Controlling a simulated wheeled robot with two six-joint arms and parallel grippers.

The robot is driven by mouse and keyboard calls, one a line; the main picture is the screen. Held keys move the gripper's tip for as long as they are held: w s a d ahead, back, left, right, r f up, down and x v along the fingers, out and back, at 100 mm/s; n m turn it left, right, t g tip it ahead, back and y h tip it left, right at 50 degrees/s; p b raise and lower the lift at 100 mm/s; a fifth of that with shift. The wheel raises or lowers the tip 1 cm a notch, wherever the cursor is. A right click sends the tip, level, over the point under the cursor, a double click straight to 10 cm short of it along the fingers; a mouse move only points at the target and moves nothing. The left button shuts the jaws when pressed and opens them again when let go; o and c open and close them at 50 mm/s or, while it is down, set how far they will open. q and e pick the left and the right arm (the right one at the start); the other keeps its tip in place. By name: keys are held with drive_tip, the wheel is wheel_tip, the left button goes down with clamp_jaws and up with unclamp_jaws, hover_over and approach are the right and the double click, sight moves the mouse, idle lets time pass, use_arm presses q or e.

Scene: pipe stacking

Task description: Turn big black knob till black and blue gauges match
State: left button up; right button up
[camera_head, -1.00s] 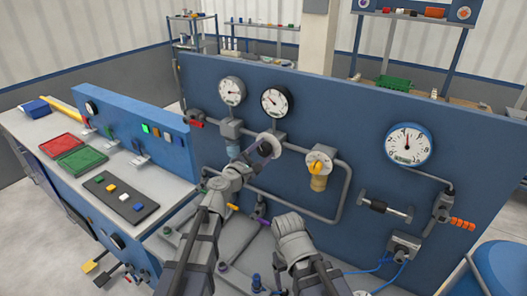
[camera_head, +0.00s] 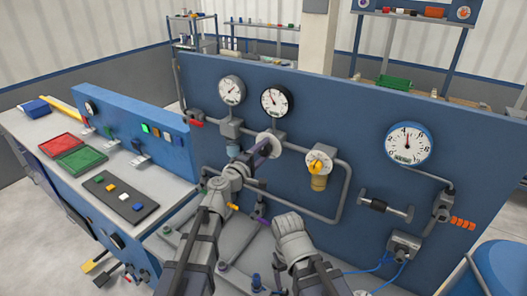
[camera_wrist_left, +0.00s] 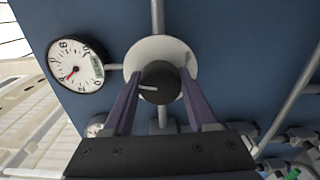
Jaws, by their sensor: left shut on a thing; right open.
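The big black knob (camera_wrist_left: 158,84), with a pale pointer line, sits before a white round plate (camera_wrist_left: 176,52) in the left wrist view. My left gripper (camera_head: 262,149) is shut on it, one finger on each side; in the head view it mostly hides the knob. The black-rimmed gauge (camera_head: 275,100) is on the blue panel above the knob, its needle up and left. It also shows in the left wrist view (camera_wrist_left: 75,67), with a red needle. The blue-rimmed gauge (camera_head: 408,145) is farther right, its needle nearly straight up. My right gripper (camera_head: 291,226) is open, low before the panel, its fingers hard to see.
A grey-rimmed gauge (camera_head: 232,90) is left of the black one. A yellow valve handle (camera_head: 317,166) and a grey pipe (camera_head: 347,190) are right of the knob. A T-shaped handle (camera_head: 385,206) is below the blue gauge. A side bench (camera_head: 60,180) with trays is at left.

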use_arm(q)
drive_tip(key=shift+s+m, duration=0.1)
drive_tip(key=shift+m, duration=0.2)
drive_tip(key=o, duration=1.4)
drive_tip(key=shift+c, duration=0.2)
drive_tip(key=v, duration=0.7)
drive_tip(key=shift+s+a, duration=0.2)
drive_tip(key=shift+s, duration=0.1)
drive_tip(key=shift+w, duration=0.15)
drive_tip(key=x, duration=0.7)
drive_tip(key=shift+w+d, duration=0.25)
drive_tip(key=shift+w, duration=0.05)
